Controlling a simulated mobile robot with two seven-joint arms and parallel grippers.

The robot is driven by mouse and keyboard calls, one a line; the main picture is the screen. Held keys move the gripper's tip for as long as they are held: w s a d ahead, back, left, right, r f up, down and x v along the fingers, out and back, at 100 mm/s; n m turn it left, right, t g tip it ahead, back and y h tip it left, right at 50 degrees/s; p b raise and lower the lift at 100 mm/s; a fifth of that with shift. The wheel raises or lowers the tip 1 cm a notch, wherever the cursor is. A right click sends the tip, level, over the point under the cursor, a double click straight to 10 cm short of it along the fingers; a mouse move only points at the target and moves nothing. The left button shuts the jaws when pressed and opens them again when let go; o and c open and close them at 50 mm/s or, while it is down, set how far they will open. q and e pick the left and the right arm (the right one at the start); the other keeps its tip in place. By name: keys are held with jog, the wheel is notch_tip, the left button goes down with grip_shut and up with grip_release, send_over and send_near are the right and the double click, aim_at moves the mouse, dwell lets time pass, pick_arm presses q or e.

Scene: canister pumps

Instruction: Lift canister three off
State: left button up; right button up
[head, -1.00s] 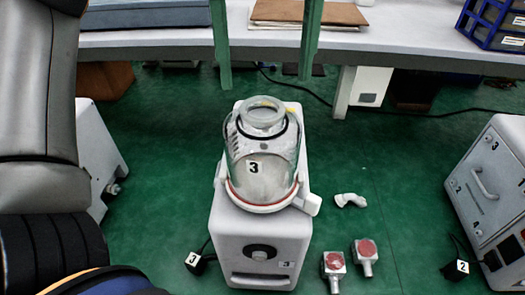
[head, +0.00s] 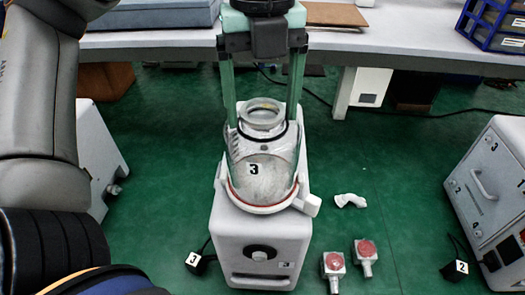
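Canister three (head: 264,165) is a clear glass jar with a 3 label, a pale neck ring and a dark band below it. It sits upright in the red-edged ring holder on the white pump (head: 258,232). My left gripper (head: 265,122) comes down from above with its two green fingers apart, one on each side of the neck. The fingertips reach the jar's shoulder; I cannot tell whether they touch the glass. My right gripper is not in view.
A small white elbow piece (head: 349,201) and two red-topped metal fittings (head: 334,264) (head: 365,250) lie on the green floor to the right. Another pump unit (head: 490,190) stands at far right. A white bench (head: 405,48) runs across the back.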

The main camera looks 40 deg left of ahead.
pick_arm(q)
grip_shut()
dwell(0.5)
